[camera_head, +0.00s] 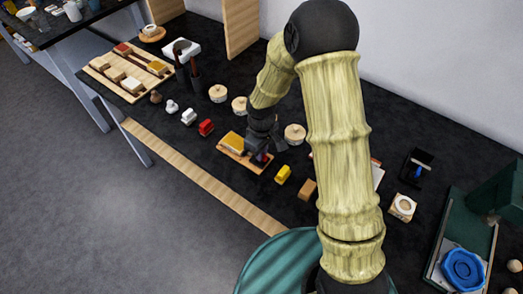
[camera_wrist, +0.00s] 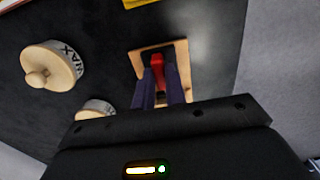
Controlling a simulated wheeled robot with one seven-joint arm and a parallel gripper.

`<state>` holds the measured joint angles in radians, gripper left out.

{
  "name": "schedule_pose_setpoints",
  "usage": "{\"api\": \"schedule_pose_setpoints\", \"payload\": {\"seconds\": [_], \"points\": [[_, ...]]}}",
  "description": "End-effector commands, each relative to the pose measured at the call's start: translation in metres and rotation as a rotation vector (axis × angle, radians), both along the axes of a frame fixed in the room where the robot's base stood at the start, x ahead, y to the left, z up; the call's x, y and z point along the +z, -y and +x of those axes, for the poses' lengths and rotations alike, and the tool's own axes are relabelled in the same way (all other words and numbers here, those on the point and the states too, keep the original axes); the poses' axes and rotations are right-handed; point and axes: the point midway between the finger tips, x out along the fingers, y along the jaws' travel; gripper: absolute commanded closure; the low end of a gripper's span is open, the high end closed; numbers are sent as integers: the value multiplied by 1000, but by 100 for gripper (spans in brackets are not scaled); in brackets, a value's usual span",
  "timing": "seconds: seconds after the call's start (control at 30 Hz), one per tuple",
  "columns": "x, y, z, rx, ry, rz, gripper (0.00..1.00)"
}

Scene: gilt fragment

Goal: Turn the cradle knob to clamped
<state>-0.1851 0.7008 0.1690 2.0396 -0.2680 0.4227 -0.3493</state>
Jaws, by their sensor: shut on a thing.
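A small wooden base (camera_head: 250,164) lies on the dark bench, with a yellow-orange block (camera_head: 232,142) at its left end. A red knob (camera_head: 260,158) stands at its right end; I take this to be the cradle and its knob. My gripper (camera_head: 260,154) is over that right end, pointing down. In the wrist view, my gripper (camera_wrist: 164,82) has its dark fingers on either side of the red knob (camera_wrist: 156,66), above the wooden base (camera_wrist: 184,54). The fingers are shut on the knob and hide part of it. No marking for the knob's setting is readable.
A yellow block (camera_head: 283,174) and a brown block (camera_head: 307,189) lie to the right, a red block (camera_head: 206,127) to the left. A wooden strip (camera_head: 200,180) edges the bench.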

Motion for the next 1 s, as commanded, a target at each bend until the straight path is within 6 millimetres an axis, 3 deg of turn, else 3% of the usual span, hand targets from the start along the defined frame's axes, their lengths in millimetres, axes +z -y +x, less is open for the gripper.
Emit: {"api": "schedule_pose_setpoints", "payload": {"seconds": [0.07,0.1,0.2,0.63,0.77,1.0], "points": [[2,-1,2,0,7,3,100],[2,-1,2,-1,7,2,81],[1,-1,2,-1,5,2,65],[9,-1,1,-1,4,2,65],[27,0,1,-1,6,1,65],[74,-2,2,0,9,2,65]]}}
